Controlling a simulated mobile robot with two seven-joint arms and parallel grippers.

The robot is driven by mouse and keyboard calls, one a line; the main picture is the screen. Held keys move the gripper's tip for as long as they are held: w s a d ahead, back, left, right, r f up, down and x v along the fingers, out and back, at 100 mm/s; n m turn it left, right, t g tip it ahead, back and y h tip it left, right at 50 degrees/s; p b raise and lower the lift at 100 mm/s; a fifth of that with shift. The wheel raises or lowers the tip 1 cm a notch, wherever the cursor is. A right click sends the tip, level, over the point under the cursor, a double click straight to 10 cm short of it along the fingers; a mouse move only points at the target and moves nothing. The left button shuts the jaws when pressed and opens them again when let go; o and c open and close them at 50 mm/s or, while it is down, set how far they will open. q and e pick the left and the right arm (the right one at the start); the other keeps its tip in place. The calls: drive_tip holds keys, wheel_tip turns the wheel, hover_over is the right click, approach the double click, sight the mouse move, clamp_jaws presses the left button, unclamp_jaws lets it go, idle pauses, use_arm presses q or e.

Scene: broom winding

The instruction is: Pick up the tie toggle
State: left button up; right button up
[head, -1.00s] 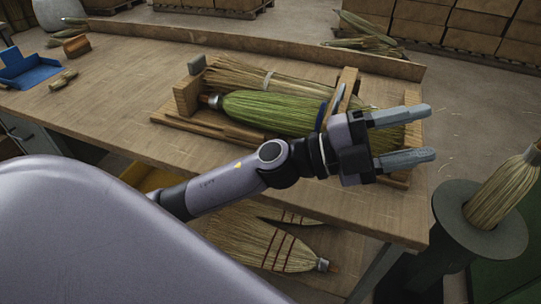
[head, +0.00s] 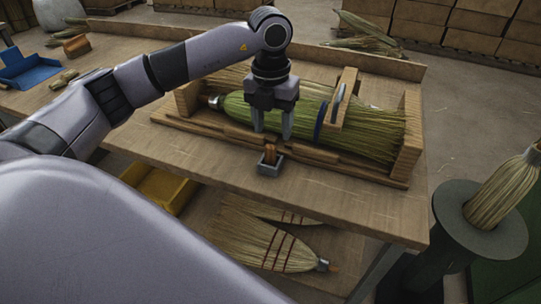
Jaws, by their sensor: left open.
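A small brown wooden piece, which looks like the tie toggle (head: 270,152), stands in a little grey holder (head: 270,168) at the front of the bench, just before the wooden cradle. My left gripper (head: 272,133) points down with its two fingers apart. In the picture its fingertips are just above the toggle; the exact gap in depth is hard to judge. Nothing shows between the fingers. My right gripper is not in view.
A green and straw broom head (head: 365,135) with a blue band lies in the wooden cradle (head: 408,140) right behind the gripper. A clamp post (head: 342,98) rises from it. The bench front (head: 340,200) is clear. A yellow bin (head: 165,190) is below.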

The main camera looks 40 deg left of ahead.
sight(270, 146)
use_arm(q)
drive_tip(key=shift+a+f, duration=0.15)
drive_tip(key=shift+a, duration=0.25)
wheel_tip(270, 146, down, 7)
drive_tip(key=shift+d+r+p, duration=0.1)
drive_tip(key=shift+r+p, duration=0.1)
drive_tip(key=shift+p, duration=0.2)
clamp_jaws()
